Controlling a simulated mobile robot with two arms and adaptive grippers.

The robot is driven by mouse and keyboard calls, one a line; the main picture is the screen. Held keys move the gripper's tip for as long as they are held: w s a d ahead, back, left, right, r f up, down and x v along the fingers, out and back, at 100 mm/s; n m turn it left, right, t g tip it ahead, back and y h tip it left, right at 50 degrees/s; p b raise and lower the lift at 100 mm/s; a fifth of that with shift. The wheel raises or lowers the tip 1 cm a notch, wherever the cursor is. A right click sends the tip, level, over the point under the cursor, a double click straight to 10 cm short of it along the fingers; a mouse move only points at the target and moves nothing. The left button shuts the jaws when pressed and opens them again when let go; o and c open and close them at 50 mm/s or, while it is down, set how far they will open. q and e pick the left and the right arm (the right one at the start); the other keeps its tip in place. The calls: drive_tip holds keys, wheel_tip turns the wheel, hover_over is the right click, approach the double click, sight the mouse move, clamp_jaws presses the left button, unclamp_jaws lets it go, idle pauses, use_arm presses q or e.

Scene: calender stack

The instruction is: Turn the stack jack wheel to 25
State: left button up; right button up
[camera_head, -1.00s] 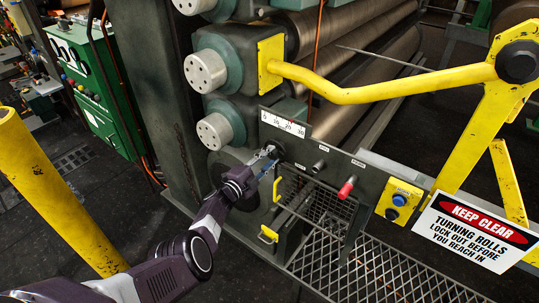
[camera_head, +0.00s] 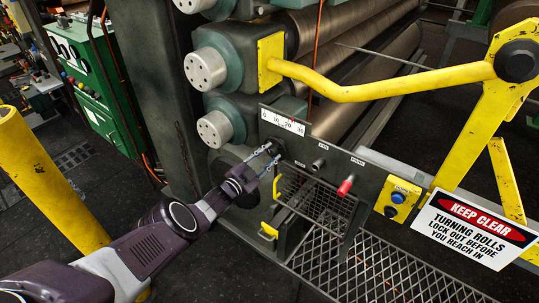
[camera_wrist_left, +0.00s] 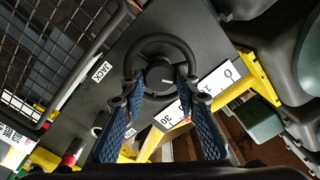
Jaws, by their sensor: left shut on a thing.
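The stack jack wheel (camera_wrist_left: 160,38) is a dark ring with a round hub, beside a JACK label in the left wrist view. My left gripper (camera_wrist_left: 156,88) has its two blue-padded fingers at opposite sides of the wheel and is shut on it. In the head view my left gripper (camera_head: 270,160) reaches the dark panel, and the fingers and arm hide much of the wheel. A white scale (camera_head: 282,122) marked 0, 10, 20, 30 stands just above the wheel. Its exact reading is too small to tell. My right gripper is not in view.
Right of the wheel are small black knobs, a red handle (camera_head: 346,186) and a yellow box with a blue button (camera_head: 398,198). A wire-mesh guard (camera_head: 318,200) lies below. A yellow rail (camera_head: 380,90) crosses above, and a yellow post (camera_head: 45,180) stands at left.

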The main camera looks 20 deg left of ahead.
use_arm(q)
drive_tip(key=shift+s+f, duration=0.1)
drive_tip(key=shift+f, duration=0.2)
drive_tip(key=o, duration=1.1)
drive_tip(key=shift+r, duration=0.1)
drive_tip(key=shift+o, duration=0.2)
